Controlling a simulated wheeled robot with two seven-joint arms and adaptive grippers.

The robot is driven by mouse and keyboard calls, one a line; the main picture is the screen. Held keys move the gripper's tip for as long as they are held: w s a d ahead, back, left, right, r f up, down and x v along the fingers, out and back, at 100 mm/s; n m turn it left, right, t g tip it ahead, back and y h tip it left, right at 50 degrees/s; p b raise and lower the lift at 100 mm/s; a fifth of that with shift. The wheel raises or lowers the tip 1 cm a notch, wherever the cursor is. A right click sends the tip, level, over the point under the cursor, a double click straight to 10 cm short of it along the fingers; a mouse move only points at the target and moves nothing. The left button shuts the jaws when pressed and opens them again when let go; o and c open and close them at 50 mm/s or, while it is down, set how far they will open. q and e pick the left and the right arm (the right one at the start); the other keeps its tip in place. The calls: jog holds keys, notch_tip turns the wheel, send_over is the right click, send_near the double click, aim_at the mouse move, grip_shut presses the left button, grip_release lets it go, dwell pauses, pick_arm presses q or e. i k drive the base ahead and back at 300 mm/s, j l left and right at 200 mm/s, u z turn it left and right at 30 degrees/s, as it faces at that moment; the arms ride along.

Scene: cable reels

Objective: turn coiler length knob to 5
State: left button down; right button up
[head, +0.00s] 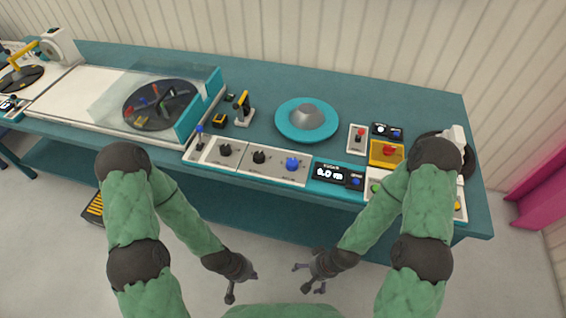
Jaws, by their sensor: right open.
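The long panel on the front edge of the bench carries a black knob (225,150), a second black knob (259,157) and a larger blue knob (292,164). Their labels and scale marks are too small to read, so I cannot tell which is the length knob or where it points. A black display (330,173) right of the blue knob appears to read 0.0 m. My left gripper (243,287) is open and empty, below and in front of the panel. My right gripper (302,279) is open and empty, also in front of the bench. Neither touches a knob.
A teal disc with a grey hub (307,117) lies behind the panel. A blue-topped lever (200,134) stands at the panel's left end. A clear-covered reel (160,104) is further left. A red control on a yellow box (387,152) is at right, partly near my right arm.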

aim_at(292, 164)
jog(key=l+u, duration=0.5)
jog(key=u, duration=0.25)
jog(key=l+u, duration=0.2)
jog(key=u, duration=0.15)
jog(key=k, duration=0.05)
